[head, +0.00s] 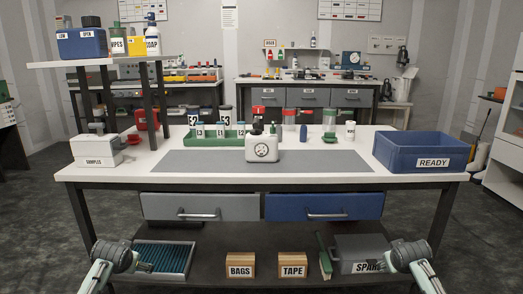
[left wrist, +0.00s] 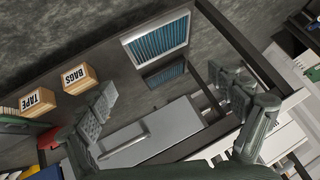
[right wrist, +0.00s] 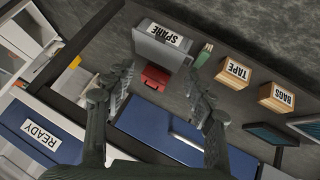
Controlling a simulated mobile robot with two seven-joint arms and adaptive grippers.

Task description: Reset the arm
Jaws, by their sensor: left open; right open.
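My left gripper (left wrist: 165,98) is open in the left wrist view, its two fingers spread wide with nothing between them. Behind the gap are the bench's drawer front and lower shelf. My right gripper (right wrist: 160,90) is open and empty in the right wrist view, with the blue drawer front and lower shelf behind it. In the head view, parts of my two arms show low at the left and right, in front of the bench (head: 120,173). The fingers cannot be made out there. No object is held.
A blue READY bin (head: 400,151) stands at the bench's right end, and a white SAMPLES box (head: 96,151) at its left. A white round-dial device (head: 263,147) sits on the grey mat (head: 330,172). BAGS (head: 240,265) and TAPE (head: 292,265) boxes lie on the lower shelf.

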